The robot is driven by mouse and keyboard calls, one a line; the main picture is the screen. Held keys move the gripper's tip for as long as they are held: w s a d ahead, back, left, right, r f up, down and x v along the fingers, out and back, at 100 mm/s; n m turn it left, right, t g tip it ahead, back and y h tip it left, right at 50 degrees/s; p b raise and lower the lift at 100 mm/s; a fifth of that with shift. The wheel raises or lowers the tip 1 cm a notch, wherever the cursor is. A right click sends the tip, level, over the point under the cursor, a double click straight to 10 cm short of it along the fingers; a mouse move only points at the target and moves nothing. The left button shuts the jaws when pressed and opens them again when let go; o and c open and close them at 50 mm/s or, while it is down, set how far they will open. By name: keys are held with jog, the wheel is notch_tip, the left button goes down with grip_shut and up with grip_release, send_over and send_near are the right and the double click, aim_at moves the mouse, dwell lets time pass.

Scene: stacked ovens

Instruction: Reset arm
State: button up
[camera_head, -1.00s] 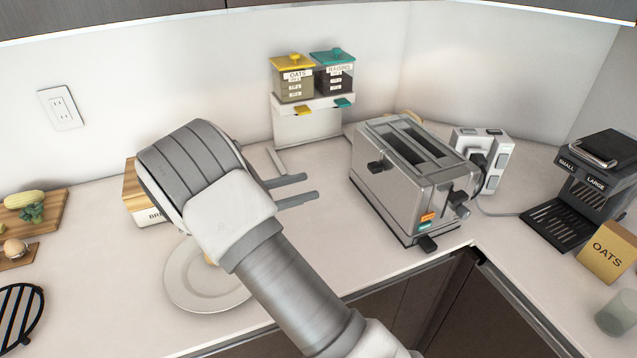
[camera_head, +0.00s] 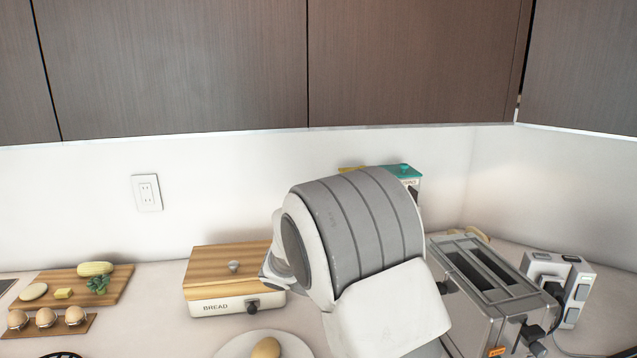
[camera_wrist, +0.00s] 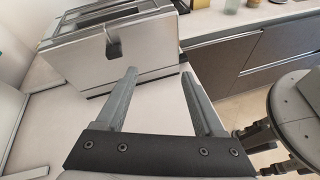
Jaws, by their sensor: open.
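My gripper (camera_wrist: 160,90) shows in the wrist view with its two grey fingers spread apart and nothing between them. Past the fingertips in that view are the white counter and the silver toaster (camera_wrist: 130,68), with a gap between them and the toaster. In the head view my arm's large grey and white wrist part stands in the middle, in front of the dispenser and beside the toaster (camera_head: 490,300). The fingers are hidden in the head view.
A bread box (camera_head: 225,302) with a wooden lid stands left of my arm. A plate (camera_head: 240,346) holding a yellowish roundish item is in front. A cutting board (camera_head: 115,288) with food and an egg holder (camera_head: 75,329) lie left. Dark cabinets (camera_head: 180,70) hang above.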

jog(key=s+r+m+t+y, duration=0.2)
jog(key=s+r+m+y, duration=0.2)
jog(key=s, duration=0.7)
jog(key=s+r+m+t+y, duration=0.3)
jog(key=s+r+m+y, duration=0.1)
jog(key=s+m+y, duration=0.5)
jog(key=shift+s+a+r+m+t, duration=0.15)
jog(key=shift+s+r+m+t, duration=0.15)
jog(key=shift+s+m, duration=0.75)
jog(key=shift+w, duration=0.2)
